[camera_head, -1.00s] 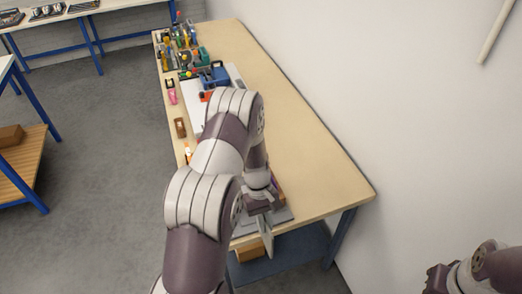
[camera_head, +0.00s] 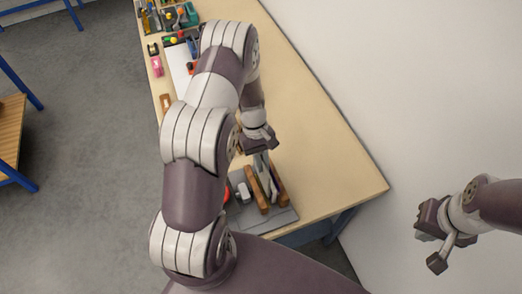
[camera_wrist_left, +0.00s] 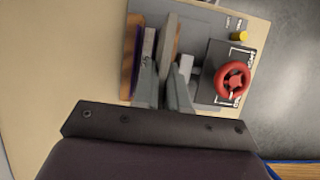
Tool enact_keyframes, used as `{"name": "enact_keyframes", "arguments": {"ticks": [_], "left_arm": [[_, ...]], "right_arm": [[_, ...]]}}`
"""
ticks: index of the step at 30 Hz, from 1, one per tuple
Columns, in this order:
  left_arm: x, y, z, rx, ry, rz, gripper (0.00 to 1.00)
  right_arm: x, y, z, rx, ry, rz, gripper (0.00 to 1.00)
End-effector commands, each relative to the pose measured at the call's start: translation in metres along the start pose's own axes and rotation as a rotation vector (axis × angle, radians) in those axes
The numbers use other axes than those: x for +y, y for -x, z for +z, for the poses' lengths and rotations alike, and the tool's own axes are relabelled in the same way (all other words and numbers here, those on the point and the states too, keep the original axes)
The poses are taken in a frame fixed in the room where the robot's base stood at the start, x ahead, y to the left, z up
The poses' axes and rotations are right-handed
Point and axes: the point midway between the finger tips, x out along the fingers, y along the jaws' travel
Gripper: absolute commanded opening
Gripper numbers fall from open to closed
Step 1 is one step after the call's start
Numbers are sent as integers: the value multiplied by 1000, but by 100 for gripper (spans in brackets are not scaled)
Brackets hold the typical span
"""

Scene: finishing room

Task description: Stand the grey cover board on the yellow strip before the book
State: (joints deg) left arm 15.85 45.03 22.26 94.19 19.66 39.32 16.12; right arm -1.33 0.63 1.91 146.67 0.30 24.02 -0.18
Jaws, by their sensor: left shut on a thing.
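My left gripper (camera_head: 258,150) is shut on the grey cover board (camera_head: 261,170), held on edge and pointing down between two brown wooden blocks. The left wrist view shows the board (camera_wrist_left: 167,45) running out from between the fingers (camera_wrist_left: 163,92). Beside it stands the book (camera_wrist_left: 137,62), with a purple side and a pale strip, against the outer wooden block. A gap separates book and board at the far end. I cannot make out the yellow strip or whether the board's lower edge touches down. My right gripper (camera_head: 434,240) is open and empty, off the table by the wall.
The blocks stand on a grey base plate (camera_head: 284,218) at the table's near end. Tools crowd the far left edge; the tabletop (camera_head: 320,150) at right is clear.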

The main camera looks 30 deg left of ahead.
Motion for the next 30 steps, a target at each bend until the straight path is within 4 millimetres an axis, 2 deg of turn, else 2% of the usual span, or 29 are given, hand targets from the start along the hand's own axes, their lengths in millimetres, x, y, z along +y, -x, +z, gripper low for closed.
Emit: {"name": "enact_keyframes", "arguments": {"ticks": [5, 15, 30], "left_arm": [[0, -13, -5, -1, 0, 0, 0], [0, -52, -21, -1, 0, 0, 0], [0, -53, -22, 0, 0, 0, 0]], "right_arm": [[0, -12, 2, 0, 0, 0, 0], [0, -44, 5, 0, 0, 0, 0], [0, -44, 5, 0, 0, 0, 0]]}}
